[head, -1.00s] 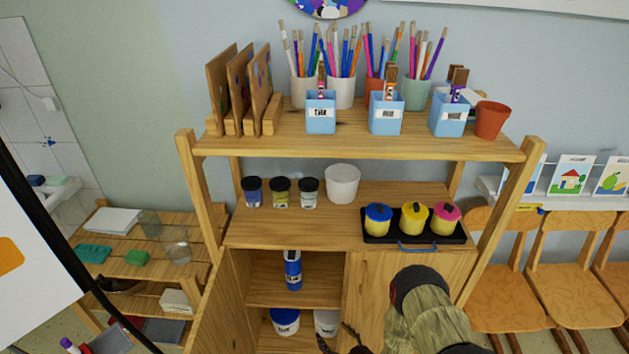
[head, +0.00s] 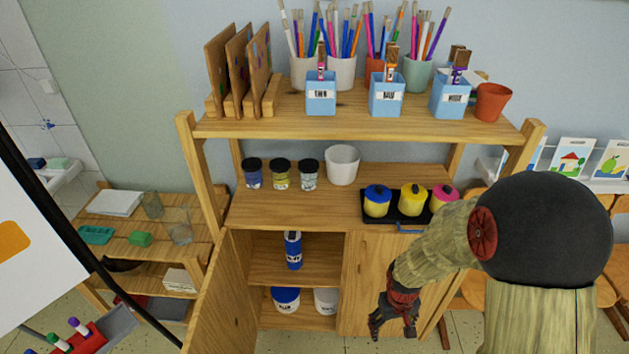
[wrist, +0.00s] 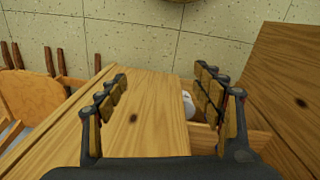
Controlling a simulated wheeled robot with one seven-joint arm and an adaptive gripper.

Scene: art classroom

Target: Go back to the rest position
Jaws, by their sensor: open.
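My gripper (head: 394,322) hangs low in front of the closed right door (head: 372,275) of the wooden shelf unit. In the wrist view my gripper (wrist: 165,105) has its two fingers spread wide with nothing between them. The left cabinet door (head: 222,292) stands open. Inside, a blue bottle (head: 293,250) stands on the inner shelf, and a blue-lidded white tub (head: 285,300) and a white tub (head: 326,300) stand at the bottom. My arm covers part of the lower right side of the shelf unit.
A low side shelf (head: 110,237) is at left. Wooden chairs are at right.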

